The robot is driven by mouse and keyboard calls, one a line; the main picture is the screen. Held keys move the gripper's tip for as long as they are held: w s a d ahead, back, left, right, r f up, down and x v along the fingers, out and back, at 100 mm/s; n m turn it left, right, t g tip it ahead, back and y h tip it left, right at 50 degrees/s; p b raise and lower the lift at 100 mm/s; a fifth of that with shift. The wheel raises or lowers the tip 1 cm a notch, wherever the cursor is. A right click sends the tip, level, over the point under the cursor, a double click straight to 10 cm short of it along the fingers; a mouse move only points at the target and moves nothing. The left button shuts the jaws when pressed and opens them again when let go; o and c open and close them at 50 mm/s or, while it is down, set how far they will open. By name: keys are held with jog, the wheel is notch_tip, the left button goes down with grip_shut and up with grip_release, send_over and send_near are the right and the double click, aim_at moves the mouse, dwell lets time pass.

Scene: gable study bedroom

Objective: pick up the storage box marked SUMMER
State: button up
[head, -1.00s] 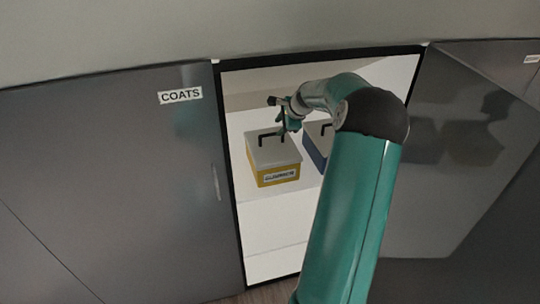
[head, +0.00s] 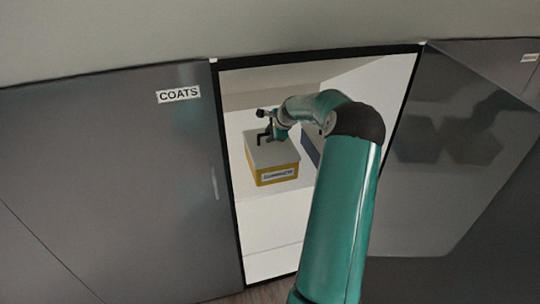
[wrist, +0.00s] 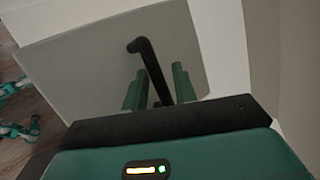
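A yellow storage box with a grey lid (head: 284,154) stands on a white shelf inside the open cupboard. A white label (head: 278,174) is on its front, but its lettering is too small to read surely. A black handle rises from the lid. My gripper (head: 269,127) is above the lid at the handle. In the wrist view the handle (wrist: 141,46) runs back between the green fingers of my gripper (wrist: 158,88), over the grey lid (wrist: 85,65). The fingers are apart, with gaps beside the handle.
A blue box (head: 309,151) stands right of the yellow one, mostly hidden by my arm. A dark frame edges the opening. A grey door marked COATS (head: 120,190) is at left and a grey glossy panel (head: 445,190) at right. The lower shelf space looks empty.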

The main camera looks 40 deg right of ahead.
grip_shut()
jog(key=shift+f, duration=0.1)
dwell(1.1)
